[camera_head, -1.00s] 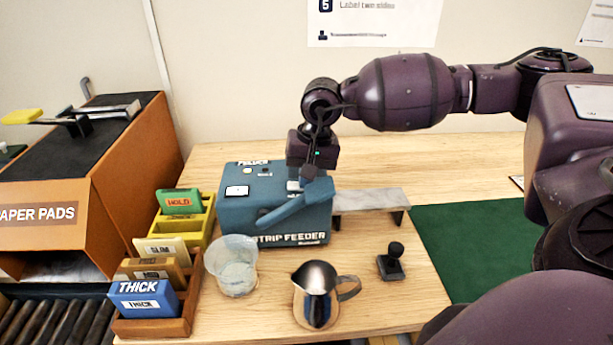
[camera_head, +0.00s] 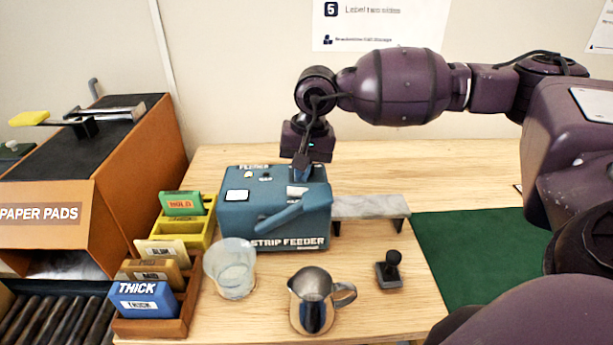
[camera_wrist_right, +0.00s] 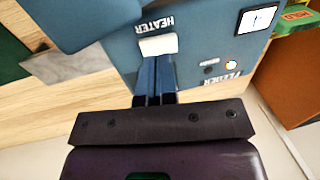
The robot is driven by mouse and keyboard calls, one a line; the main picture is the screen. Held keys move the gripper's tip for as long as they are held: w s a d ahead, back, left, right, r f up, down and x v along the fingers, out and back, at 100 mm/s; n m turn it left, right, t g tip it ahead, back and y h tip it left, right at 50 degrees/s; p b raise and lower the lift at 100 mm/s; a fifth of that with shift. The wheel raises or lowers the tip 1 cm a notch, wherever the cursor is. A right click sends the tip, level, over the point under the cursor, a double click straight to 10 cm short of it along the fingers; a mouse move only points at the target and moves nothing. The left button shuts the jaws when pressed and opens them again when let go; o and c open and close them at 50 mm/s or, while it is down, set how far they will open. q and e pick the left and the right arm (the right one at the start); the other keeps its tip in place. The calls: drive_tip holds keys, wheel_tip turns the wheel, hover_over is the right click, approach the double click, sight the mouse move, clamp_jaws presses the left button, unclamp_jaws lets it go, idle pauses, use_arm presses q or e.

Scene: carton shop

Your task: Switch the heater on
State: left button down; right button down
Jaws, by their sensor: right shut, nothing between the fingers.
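The blue strip feeder (camera_head: 245,213) stands on the wooden table. Its white heater switch (camera_head: 297,190) is on the top face, partly behind my right gripper (camera_head: 301,174). In the right wrist view the white switch (camera_wrist_right: 158,45) lies beside the HEATER label. My right gripper (camera_wrist_right: 155,84) is shut and empty, pointing down, its two blue fingertips at the edge of the switch. I cannot tell whether they touch it or which way the switch is set. A FEEDER label with a small round knob (camera_wrist_right: 208,70) sits to the right. My left gripper is not in view.
A clear cup (camera_head: 231,268), a metal pitcher (camera_head: 312,300) and a small black-knobbed stamp (camera_head: 389,270) stand in front of the feeder. A grey metal ledge (camera_head: 365,206) adjoins its right side. Card holders (camera_head: 190,300) stand left. A green mat (camera_head: 465,250) lies right.

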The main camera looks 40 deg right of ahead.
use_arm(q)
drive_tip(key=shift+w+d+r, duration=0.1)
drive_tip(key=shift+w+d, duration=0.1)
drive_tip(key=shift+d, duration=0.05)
use_arm(e)
wheel_tip(320, 180, up, 11)
drive_tip(key=s+d, duration=0.1)
drive_tip(key=d, duration=0.1)
drive_tip(key=shift+f, duration=0.15)
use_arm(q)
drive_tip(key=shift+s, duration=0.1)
